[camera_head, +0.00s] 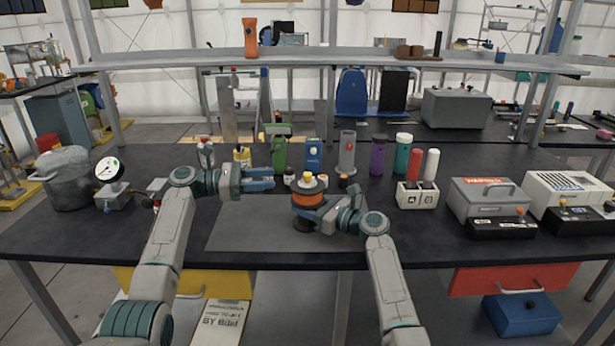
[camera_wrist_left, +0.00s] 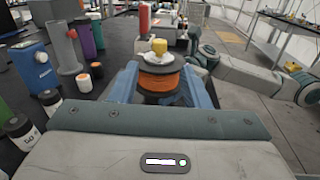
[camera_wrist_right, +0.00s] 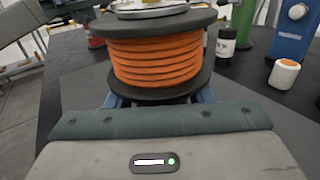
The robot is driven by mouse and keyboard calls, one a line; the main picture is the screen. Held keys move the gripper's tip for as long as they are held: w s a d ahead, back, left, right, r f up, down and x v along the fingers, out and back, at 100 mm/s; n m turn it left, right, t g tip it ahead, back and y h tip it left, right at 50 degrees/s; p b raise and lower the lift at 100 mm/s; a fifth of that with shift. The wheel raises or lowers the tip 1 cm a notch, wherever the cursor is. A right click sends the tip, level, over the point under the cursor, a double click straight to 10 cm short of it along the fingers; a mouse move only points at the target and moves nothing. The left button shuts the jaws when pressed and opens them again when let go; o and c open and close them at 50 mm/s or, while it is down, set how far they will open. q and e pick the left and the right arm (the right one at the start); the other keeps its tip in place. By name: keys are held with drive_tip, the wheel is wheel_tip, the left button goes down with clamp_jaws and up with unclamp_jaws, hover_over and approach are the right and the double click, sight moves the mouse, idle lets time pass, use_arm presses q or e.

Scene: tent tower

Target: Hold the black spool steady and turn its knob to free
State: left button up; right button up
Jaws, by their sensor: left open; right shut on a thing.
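The black spool (camera_head: 306,188), wound with orange cord, stands upright near the middle of the table. Its yellow knob (camera_head: 307,177) sits on top in a pale metal piece; it also shows in the left wrist view (camera_wrist_left: 159,46). My right gripper (camera_head: 318,212) is shut on the spool low down. In the right wrist view its blue fingers reach under the lower flange of the spool (camera_wrist_right: 158,60), and the grip itself is hidden. My left gripper (camera_head: 273,178) is open and empty, left of the knob and apart from it, its fingers pointing towards the spool.
A grey mat (camera_head: 250,237) lies under the work area. Behind stand a green device (camera_head: 281,152), a blue box (camera_head: 313,155), a grey cylinder (camera_head: 347,152) and purple (camera_head: 378,155) and teal (camera_head: 402,155) bottles. A metal pot (camera_head: 70,180) and gauge (camera_head: 109,170) stand left. The mat's front is clear.

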sight(308, 174)
use_arm(q)
drive_tip(key=d, duration=0.3)
drive_tip(key=w+d, duration=0.1)
drive_tip(key=d, duration=0.7)
drive_tip(key=shift+w+d, duration=0.1)
drive_tip(key=shift+w, duration=0.15)
clamp_jaws()
